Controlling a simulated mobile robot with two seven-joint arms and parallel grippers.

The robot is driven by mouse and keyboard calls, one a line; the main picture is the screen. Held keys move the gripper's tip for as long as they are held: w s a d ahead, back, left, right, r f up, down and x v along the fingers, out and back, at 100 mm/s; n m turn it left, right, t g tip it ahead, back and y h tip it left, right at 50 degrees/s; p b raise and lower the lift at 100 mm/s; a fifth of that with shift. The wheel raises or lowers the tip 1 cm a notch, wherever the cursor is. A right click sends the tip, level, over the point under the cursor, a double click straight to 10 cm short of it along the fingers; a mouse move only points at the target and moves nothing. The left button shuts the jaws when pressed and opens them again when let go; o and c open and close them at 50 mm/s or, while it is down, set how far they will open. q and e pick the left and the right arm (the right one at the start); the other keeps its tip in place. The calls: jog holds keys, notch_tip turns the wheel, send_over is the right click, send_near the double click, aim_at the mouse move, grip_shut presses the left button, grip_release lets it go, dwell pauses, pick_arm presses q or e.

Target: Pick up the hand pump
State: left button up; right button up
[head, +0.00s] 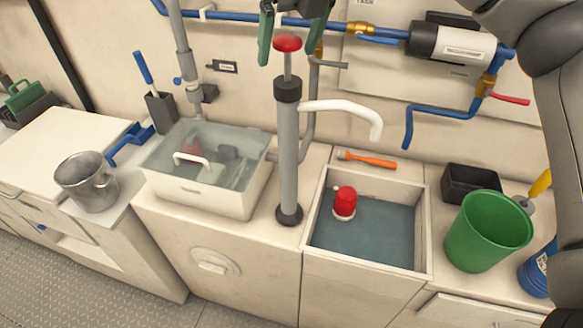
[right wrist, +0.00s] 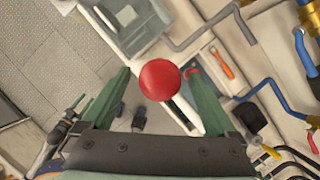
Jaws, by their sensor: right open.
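The hand pump (head: 288,150) stands upright on the counter between the two basins. It has a grey tube, a black collar, a white curved spout and a red knob on a thin rod. My right gripper (head: 290,42) is open at the top of the head view, its green fingers on either side of the red knob. In the right wrist view the red knob (right wrist: 160,80) shows between the spread fingers of the right gripper (right wrist: 158,78), with gaps on both sides. The left gripper does not show clearly in either view.
A clear-lidded box (head: 205,180) stands left of the pump. A sink (head: 425,235) with a red-topped float (head: 345,203) is right of it. A green bucket (head: 475,232) and black bin (head: 470,182) stand further right. Blue pipes (head: 245,16) run along the wall.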

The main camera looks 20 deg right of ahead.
jog(key=shift+c, duration=0.2)
grip_shut()
dwell(0.6)
jog(key=shift+r, duration=0.1)
